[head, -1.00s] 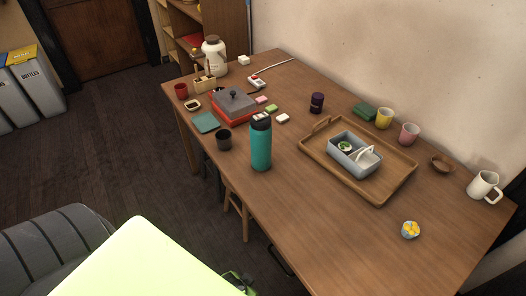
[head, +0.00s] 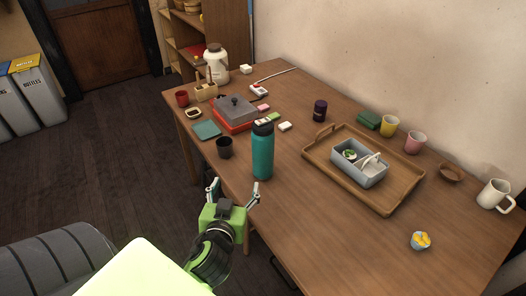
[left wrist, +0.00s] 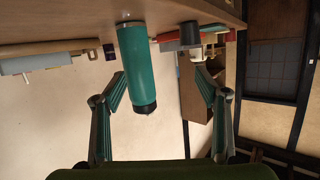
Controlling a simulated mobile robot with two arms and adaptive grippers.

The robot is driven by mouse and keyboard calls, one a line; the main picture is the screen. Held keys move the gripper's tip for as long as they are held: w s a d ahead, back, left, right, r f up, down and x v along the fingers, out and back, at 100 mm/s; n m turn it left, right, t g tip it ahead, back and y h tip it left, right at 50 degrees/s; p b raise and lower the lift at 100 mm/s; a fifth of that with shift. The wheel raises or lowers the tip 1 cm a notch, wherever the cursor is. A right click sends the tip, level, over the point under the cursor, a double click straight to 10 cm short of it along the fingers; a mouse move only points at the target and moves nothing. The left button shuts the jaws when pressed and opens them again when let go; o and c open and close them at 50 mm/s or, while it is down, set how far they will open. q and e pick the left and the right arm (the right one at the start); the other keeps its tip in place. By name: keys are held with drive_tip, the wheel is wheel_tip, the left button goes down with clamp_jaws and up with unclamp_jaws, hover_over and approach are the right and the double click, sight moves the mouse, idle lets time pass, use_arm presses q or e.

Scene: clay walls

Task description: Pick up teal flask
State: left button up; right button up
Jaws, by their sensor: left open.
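The teal flask (head: 263,154) stands upright near the front edge of the wooden table, with a dark lid. In the left wrist view, which looks upside down, the flask (left wrist: 136,65) appears between the two fingers, nearer the left one. My left gripper (head: 232,190) is open and empty at the table's front edge, just short of the flask and slightly left of it. Its spread fingers also show in the left wrist view (left wrist: 162,92). No contact with the flask shows. My right gripper is not in view.
A black cup (head: 224,147) stands left of the flask. A red box with a grey lid (head: 236,112) and small blocks (head: 285,127) lie behind it. A wooden tray (head: 385,205) with a grey caddy (head: 359,171) is to the right. The table between flask and tray is bare.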

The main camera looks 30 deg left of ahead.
sight(260, 143)
use_arm(q)
drive_tip(key=w+r+t, duration=0.1)
drive_tip(key=w, duration=0.2)
drive_tip(key=w+r+t+p, duration=0.1)
drive_tip(key=w+r, duration=0.1)
drive_tip(key=w, duration=0.2)
drive_tip(key=w+r+m+t+h+p, duration=0.1)
drive_tip(key=w+r+t, duration=0.1)
drive_tip(key=w, duration=0.1)
drive_tip(key=shift+w+a+r, duration=0.15)
drive_tip(key=shift+w+a, duration=0.2)
drive_tip(key=shift+a, duration=0.05)
drive_tip(key=shift+w+a+p, duration=0.2)
drive_tip(key=shift+w+p, duration=0.1)
drive_tip(key=shift+w, duration=0.5)
drive_tip(key=p+x, duration=0.1)
drive_tip(key=x, duration=0.2)
drive_tip(key=shift+w+d+r+p, duration=0.1)
drive_tip(key=shift+w+r+p, duration=0.15)
drive_tip(key=shift+w+p, duration=0.15)
drive_tip(key=shift+w+f, duration=0.15)
drive_tip(key=shift+w, duration=0.35)
drive_tip(key=c, duration=1.6)
clamp_jaws()
